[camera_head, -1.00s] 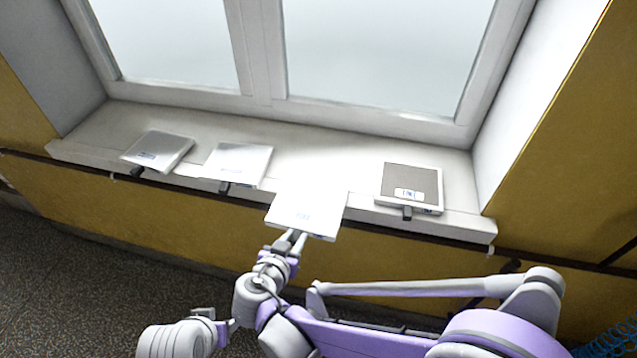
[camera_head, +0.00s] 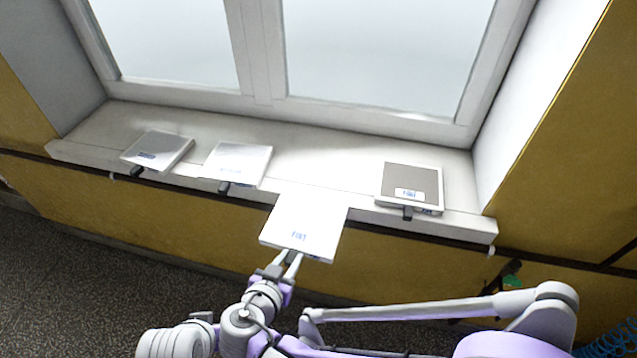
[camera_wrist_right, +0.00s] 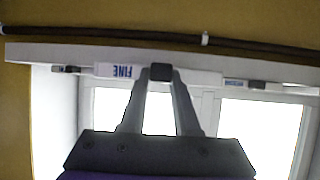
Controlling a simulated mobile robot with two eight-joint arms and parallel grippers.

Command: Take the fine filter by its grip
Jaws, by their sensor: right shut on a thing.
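The fine filter, a flat white square panel (camera_head: 310,215) with blue lettering, is out in front of the window sill. Its far edge overlaps the sill's front edge in the head view; I cannot tell if they touch. My right gripper (camera_head: 288,268) is shut on the filter's grip at its near edge. In the right wrist view the dark grip (camera_wrist_right: 160,72) sits between the fingertips, beside a "FINE" label (camera_wrist_right: 122,71).
The sill's middle is clear. A window stands behind.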

